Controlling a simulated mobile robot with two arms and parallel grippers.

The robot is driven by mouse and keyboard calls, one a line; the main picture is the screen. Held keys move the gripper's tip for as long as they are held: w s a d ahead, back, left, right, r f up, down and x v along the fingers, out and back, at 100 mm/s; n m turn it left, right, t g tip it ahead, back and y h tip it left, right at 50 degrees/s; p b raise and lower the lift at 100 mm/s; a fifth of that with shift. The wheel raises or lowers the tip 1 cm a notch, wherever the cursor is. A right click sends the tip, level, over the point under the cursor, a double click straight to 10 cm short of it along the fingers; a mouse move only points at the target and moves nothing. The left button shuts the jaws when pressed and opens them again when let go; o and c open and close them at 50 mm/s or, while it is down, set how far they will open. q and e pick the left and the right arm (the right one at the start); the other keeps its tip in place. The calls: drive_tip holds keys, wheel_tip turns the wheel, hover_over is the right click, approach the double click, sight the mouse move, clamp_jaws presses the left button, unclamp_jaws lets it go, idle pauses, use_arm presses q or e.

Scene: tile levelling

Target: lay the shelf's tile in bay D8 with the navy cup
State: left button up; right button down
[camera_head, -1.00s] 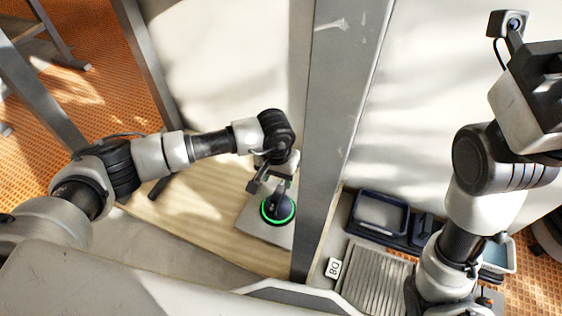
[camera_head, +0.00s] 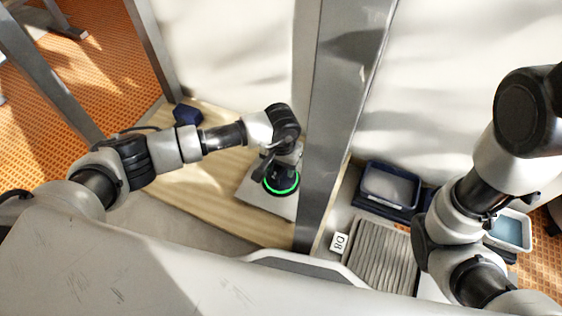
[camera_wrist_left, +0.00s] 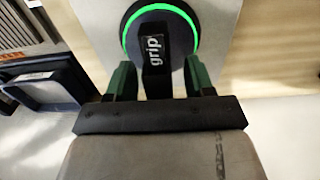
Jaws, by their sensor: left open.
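The navy cup (camera_head: 281,184), a dark round suction cup with a lit green ring, sits on the grey tile (camera_head: 256,196) on the wooden shelf. In the left wrist view the cup (camera_wrist_left: 133,22) has an upright handle marked "grip" (camera_wrist_left: 155,60), and the tile (camera_wrist_left: 222,35) lies under it. My left gripper (camera_wrist_left: 158,80) is open, with one green finger on each side of the handle and gaps showing. In the head view the left gripper (camera_head: 275,166) is just above the cup, partly hidden by its wrist. The D8 label (camera_head: 339,242) stands beside a ribbed grey bed (camera_head: 383,255). My right gripper is out of view.
A grey upright post (camera_head: 335,120) stands between the shelf (camera_head: 190,205) and the D8 side. A navy tray (camera_head: 390,187) lies behind the ribbed bed, and a pale bin (camera_head: 510,230) is at the right. A small navy block (camera_head: 187,113) is at the shelf's back left.

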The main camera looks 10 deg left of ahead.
use_arm(q)
clamp_jaws()
idle(0.5)
